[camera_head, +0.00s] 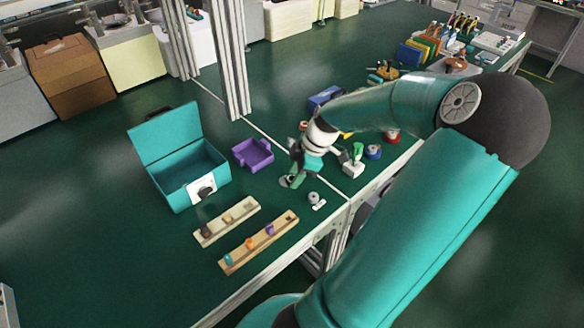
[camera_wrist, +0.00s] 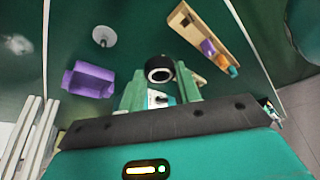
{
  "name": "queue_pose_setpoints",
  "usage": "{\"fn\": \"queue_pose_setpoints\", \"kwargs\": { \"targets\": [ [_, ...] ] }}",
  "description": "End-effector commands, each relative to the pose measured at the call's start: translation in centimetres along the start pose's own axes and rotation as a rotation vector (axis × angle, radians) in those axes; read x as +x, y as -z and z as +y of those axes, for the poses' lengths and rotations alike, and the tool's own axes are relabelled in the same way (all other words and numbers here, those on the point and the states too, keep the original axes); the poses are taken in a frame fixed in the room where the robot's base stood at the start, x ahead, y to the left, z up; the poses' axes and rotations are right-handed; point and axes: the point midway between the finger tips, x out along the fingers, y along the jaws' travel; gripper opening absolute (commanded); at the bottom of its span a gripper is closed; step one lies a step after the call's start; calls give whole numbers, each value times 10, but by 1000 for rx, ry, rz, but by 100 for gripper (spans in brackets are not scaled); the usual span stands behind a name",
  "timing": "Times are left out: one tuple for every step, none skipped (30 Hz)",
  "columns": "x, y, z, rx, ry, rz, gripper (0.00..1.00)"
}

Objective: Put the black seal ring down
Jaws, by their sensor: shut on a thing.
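The black seal ring (camera_wrist: 159,68) shows in the wrist view as a dark ring with a pale centre. It sits between the two green fingers of my gripper (camera_wrist: 160,82), which are shut on it. In the head view my gripper (camera_head: 289,181) is low over the green bench, between the purple bin (camera_head: 253,154) and the small grey round piece (camera_head: 314,197). The ring is too small and covered to make out there. In the wrist view a grey disc with a short pin (camera_wrist: 104,36) stands ahead and to the left, apart from the ring.
An open teal toolbox (camera_head: 186,178) stands at the left. Two wooden racks (camera_head: 236,258) with small coloured pieces lie nearer the front edge. The purple bin also shows in the wrist view (camera_wrist: 88,80). A metal post (camera_head: 235,60) rises behind. Several small items stand right of my gripper.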

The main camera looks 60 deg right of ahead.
Motion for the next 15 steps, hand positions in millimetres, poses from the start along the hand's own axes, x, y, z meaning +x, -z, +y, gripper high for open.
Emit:
{"fn": "queue_pose_setpoints", "kwargs": {
  "targets": [
    [-4,-1,-8,3,-1,-3,12],
    [-6,-1,-13,4,-1,-4,12],
    [-8,0,-16,3,-2,-3,12],
    [-9,0,-19,2,-2,-1,12],
    [-10,1,-22,2,-1,-1,12],
    [-12,1,-24,2,-2,-2,12],
    [-12,1,-26,2,-2,-1,12],
    [-13,2,-28,1,-1,-1,12],
    [-13,2,-30,0,-1,0,12],
    [-14,2,-30,0,-1,0,12],
    [-14,2,-31,0,0,0,12],
    [-14,2,-32,0,0,0,12],
    [-14,2,-32,0,0,0,12],
    [-14,2,-32,-1,0,0,12],
    [-14,3,-32,-2,0,1,12]
  ]
}}
